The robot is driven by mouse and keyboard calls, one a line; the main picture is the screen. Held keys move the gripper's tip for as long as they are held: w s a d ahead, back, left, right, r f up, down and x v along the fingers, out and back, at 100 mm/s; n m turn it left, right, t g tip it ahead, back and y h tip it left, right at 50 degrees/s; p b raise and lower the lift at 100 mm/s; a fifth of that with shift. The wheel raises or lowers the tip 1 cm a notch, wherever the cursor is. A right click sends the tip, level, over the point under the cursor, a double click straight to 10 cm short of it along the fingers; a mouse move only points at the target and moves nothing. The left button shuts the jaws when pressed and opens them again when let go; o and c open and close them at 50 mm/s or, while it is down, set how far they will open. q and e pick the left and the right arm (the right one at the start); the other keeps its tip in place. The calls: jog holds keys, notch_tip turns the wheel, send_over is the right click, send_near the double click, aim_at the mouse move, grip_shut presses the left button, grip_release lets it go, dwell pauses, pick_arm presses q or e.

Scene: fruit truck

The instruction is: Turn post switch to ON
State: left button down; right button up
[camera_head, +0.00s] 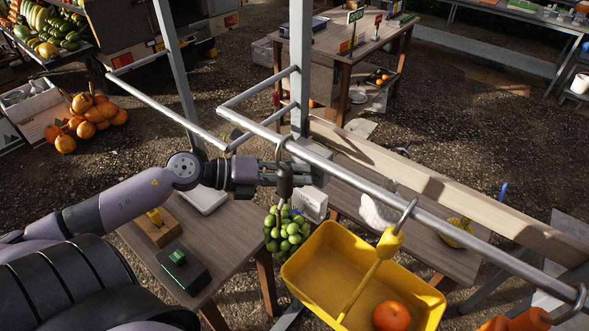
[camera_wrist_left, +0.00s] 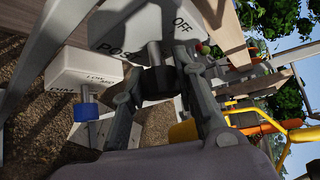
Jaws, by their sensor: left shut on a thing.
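In the left wrist view a white switch box (camera_wrist_left: 143,22) shows the printed words POST and OFF. A black knob (camera_wrist_left: 158,84) on a short grey shaft sticks out of it. My left gripper (camera_wrist_left: 163,80) has its fingers on both sides of this knob and is shut on it. The box's ON mark does not show. In the head view my left gripper (camera_head: 312,176) reaches in from the left beside the grey metal post, behind a hanging hook. The knob cannot be made out there. My right gripper is not in view.
Another white box with a blue knob (camera_wrist_left: 87,112) is close by in the left wrist view. In the head view, a metal rail (camera_head: 349,174), green grapes (camera_head: 287,233) and a yellow crate (camera_head: 300,273) are near the gripper. A wooden table (camera_head: 229,246) stands below my arm.

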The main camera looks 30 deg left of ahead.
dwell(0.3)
pick_arm(q)
jog(key=c, duration=1.2)
grip_release()
jog(key=shift+c, duration=0.2)
